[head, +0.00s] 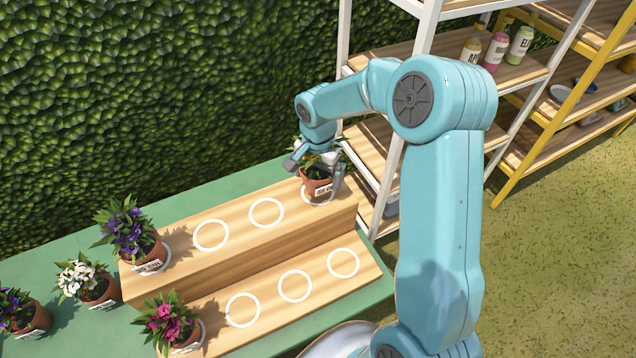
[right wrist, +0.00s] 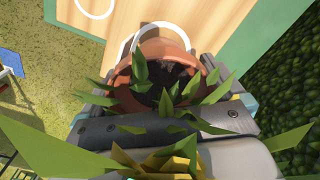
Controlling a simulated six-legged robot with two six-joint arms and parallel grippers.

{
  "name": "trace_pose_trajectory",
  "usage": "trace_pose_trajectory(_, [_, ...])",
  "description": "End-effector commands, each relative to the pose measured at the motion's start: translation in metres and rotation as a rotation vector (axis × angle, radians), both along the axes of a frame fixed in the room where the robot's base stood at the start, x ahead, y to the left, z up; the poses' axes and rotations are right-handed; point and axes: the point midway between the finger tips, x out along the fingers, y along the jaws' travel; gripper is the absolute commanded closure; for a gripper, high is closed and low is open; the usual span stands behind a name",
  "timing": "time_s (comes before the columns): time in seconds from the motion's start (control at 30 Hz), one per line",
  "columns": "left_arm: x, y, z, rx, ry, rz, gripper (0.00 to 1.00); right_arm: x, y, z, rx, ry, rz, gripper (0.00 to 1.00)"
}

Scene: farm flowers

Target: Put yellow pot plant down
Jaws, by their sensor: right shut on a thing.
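The yellow pot plant is a terracotta pot (head: 315,187) with a label and green leaves, at the right end of the upper wooden step. My right gripper (head: 314,172) is shut on it from above. The pot is at a white ring (head: 325,199); I cannot tell whether its base touches the step. In the right wrist view the pot (right wrist: 160,48) sits between the fingers (right wrist: 155,100), with dark soil, leaves and yellow petals (right wrist: 180,160) near the camera. Part of the white ring (right wrist: 128,42) shows beside the pot. My left gripper is out of view.
The stepped wooden stand (head: 250,240) has several empty white rings. A purple plant (head: 128,232) stands on its upper step and a pink one (head: 170,322) on the lower. A white plant (head: 85,280) stands left. A white-framed shelf (head: 428,60) is close behind my right arm.

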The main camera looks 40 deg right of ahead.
Motion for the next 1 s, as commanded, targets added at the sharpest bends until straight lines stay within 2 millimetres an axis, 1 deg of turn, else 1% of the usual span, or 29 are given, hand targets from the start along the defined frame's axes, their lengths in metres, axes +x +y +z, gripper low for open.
trace_pose_trajectory(0.03, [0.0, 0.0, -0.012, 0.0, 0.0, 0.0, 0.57, 0.001, 0.0, -0.015, 0.0, 0.001, 0.0, 0.53])
trace_pose_trajectory(0.1, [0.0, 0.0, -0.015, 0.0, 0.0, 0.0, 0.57, 0.001, 0.0, -0.021, -0.001, -0.001, -0.001, 0.53])
trace_pose_trajectory(0.33, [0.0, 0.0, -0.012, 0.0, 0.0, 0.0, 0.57, 0.001, 0.0, -0.019, -0.001, -0.001, -0.001, 0.53])
trace_pose_trajectory(0.47, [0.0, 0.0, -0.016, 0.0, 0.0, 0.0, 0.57, 0.001, 0.0, -0.023, -0.001, -0.001, -0.001, 0.53])
trace_pose_trajectory(0.5, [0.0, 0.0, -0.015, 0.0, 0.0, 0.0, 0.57, 0.001, 0.0, -0.022, 0.0, 0.0, 0.0, 0.0])
trace_pose_trajectory(0.7, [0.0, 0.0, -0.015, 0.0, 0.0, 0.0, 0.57, 0.001, 0.0, -0.021, 0.0, 0.0, 0.0, 0.0])
trace_pose_trajectory(0.8, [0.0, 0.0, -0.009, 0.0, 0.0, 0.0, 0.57, 0.001, 0.0, -0.016, 0.0, 0.0, 0.0, 0.0])
trace_pose_trajectory(0.87, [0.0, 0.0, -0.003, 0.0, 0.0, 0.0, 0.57, 0.001, 0.0, -0.007, -0.001, -0.001, 0.0, 0.0])
trace_pose_trajectory(0.97, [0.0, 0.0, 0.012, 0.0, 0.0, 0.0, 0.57, 0.001, 0.0, 0.016, 0.0, -0.002, 0.0, 0.0])
trace_pose_trajectory(1.0, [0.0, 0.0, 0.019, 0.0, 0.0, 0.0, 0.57, 0.001, 0.0, 0.027, 0.0, -0.002, 0.0, 0.0])
